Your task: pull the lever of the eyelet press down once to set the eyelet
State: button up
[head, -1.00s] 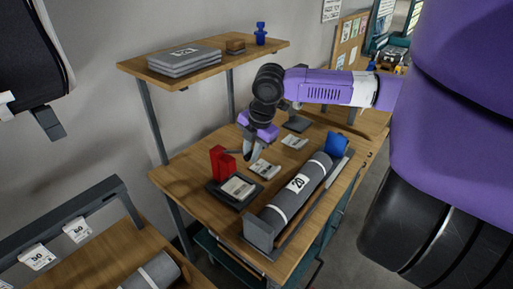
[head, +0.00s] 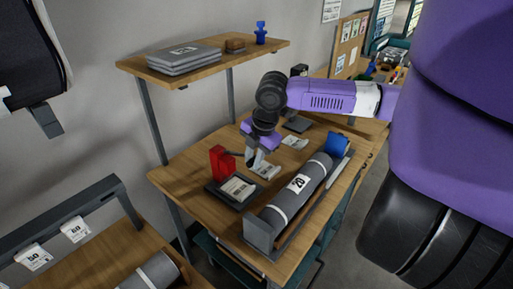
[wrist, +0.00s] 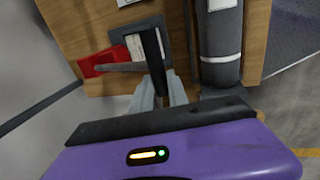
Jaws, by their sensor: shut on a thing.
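The eyelet press is a red upright body (head: 222,163) at the back of a dark flat base (head: 216,190) on the wooden table; a pale labelled card lies on the base. Its dark lever sticks out to the right of the red body, toward my gripper (head: 252,160). In the wrist view, the red body (wrist: 92,66) is at the left, with the grey lever arm (wrist: 122,67) running to a black handle (wrist: 151,48). My gripper (wrist: 158,92) is shut on this handle, its pale fingers on either side. The handle's lower end is hidden between the fingers.
A grey roll labelled 20 (head: 297,190) lies in a holder right of the press; it also shows in the wrist view (wrist: 220,45). A shelf (head: 215,62) with grey folded stacks is above the table's back left.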

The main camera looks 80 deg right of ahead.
jog(key=shift+s+f, duration=0.1)
jog(key=shift+f, duration=0.2)
jog(key=shift+s+a+f+b, duration=0.15)
jog(key=shift+f+b, duration=0.35)
jog(key=shift+f, duration=0.35)
jog(key=shift+s+f+b, duration=0.1)
jog(key=shift+f+b, duration=0.35)
jog(key=shift+f, duration=0.25)
jog(key=shift+a, duration=0.1)
jog(key=shift+s+f+b, duration=0.1)
jog(key=shift+f+b, duration=0.4)
jog(key=shift+f, duration=0.45)
